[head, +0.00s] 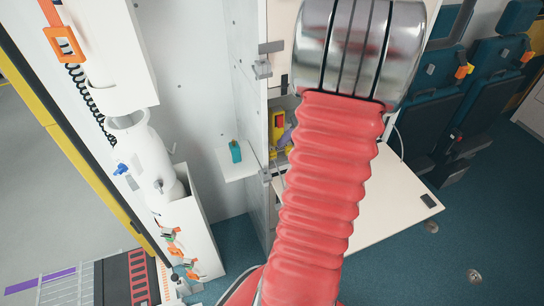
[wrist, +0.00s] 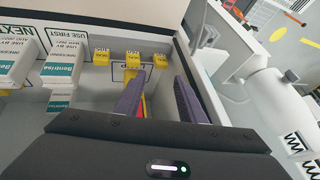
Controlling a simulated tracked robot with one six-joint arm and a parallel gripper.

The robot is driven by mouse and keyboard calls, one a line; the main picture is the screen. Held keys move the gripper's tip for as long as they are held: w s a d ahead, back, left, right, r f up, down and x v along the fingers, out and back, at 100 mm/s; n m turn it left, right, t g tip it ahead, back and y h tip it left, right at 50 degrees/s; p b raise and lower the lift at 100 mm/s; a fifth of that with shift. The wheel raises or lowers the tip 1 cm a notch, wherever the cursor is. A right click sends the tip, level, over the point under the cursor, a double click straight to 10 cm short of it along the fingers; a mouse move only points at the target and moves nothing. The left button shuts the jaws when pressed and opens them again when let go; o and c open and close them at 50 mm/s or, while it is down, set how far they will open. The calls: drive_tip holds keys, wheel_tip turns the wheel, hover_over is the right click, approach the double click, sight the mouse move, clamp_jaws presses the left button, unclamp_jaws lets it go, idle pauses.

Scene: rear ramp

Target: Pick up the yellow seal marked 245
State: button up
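Three small yellow seals with pale labels show in the wrist view: a left seal (wrist: 102,57), a middle seal (wrist: 133,60) and a right seal (wrist: 160,62). They sit in a row by a white wall, and their numbers are too small to read, so I cannot tell which is 245. My gripper (wrist: 159,82) has two purple fingers standing well apart, with the seals beyond the tips. No seal is seen between the fingers. A yellow and red sliver (wrist: 143,108) shows beside the left finger, mostly hidden. In the head view my red-sleeved arm hides most of the gripper.
White labelled boxes (wrist: 57,72) stand left of the seals in the wrist view. A pale wall edge (wrist: 205,85) rises close to the right finger. In the head view, a small shelf (head: 238,165) holds a teal bottle (head: 235,151), and a white table (head: 390,205) lies right of my arm.

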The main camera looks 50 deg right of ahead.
sight(274, 152)
drive_tip(key=x, duration=0.5)
drive_tip(key=shift+w+f, duration=0.2)
drive_tip(key=shift+f, duration=0.1)
drive_tip(key=shift+x, duration=2.65)
drive_tip(key=shift+w+r, duration=0.15)
drive_tip(key=shift+c, duration=0.5)
drive_tip(key=c, duration=0.7)
drive_tip(key=shift+r, duration=0.85)
wheel_tip(274, 152, up, 2)
drive_tip(key=shift+r, duration=0.1)
clamp_jaws()
drive_tip(key=s+d, duration=0.1)
drive_tip(key=s, duration=1.7)
